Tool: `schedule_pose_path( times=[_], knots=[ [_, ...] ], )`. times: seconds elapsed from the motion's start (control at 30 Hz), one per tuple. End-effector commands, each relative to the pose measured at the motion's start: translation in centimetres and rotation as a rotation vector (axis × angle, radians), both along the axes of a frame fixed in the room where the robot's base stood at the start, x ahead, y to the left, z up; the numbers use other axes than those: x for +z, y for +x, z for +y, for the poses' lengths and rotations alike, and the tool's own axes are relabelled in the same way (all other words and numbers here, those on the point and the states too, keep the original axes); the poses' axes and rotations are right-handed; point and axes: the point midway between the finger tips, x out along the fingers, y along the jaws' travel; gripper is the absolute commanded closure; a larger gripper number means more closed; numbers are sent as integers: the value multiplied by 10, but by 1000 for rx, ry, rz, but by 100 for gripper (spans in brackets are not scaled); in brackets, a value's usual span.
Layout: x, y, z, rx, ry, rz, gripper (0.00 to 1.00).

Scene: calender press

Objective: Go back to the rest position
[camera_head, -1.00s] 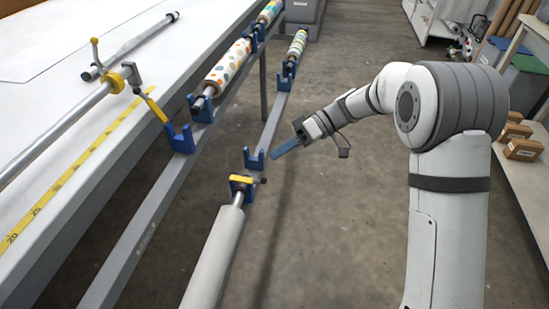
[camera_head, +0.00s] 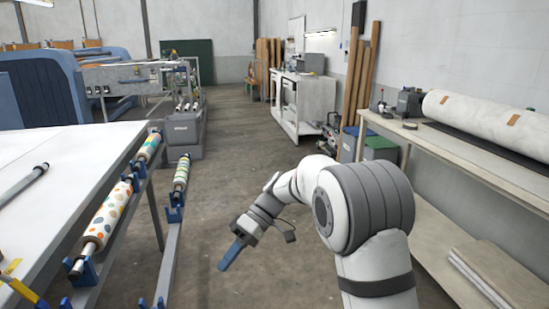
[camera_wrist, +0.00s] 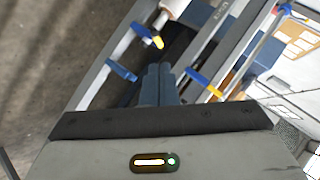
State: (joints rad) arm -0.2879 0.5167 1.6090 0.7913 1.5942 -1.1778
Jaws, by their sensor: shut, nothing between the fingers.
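My gripper (camera_head: 225,265) hangs over the bare floor, to the right of the lower roll rail. Its blue fingers point down and to the left and hold nothing. In the wrist view the two blue fingers (camera_wrist: 158,72) lie side by side, closed together. My arm is bent and reaches forward from the lower right.
A white table (camera_head: 70,150) stands on the left. Patterned rolls (camera_head: 107,215) rest in blue cradles along its side rails. A workbench (camera_head: 470,160) with a large white roll (camera_head: 490,120) stands on the right. The floor aisle (camera_head: 235,140) ahead is clear.

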Motion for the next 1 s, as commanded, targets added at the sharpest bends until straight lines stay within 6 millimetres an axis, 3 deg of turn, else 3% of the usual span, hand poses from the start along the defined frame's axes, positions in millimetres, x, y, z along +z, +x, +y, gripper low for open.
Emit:
schedule_pose_path(
  times=[0.03,0.2,0.6,0.8,0.9,1.0],
  knots=[
    [24,-8,-19,-56,-69,-18,100],
    [57,-36,-82,-273,-318,-62,100],
    [108,-123,-221,-854,-739,-222,100],
    [117,-162,-268,-1112,-836,-307,100],
    [118,-173,-281,-1191,-855,-334,100],
    [117,-179,-276,-1231,-862,-351,100]
  ],
)
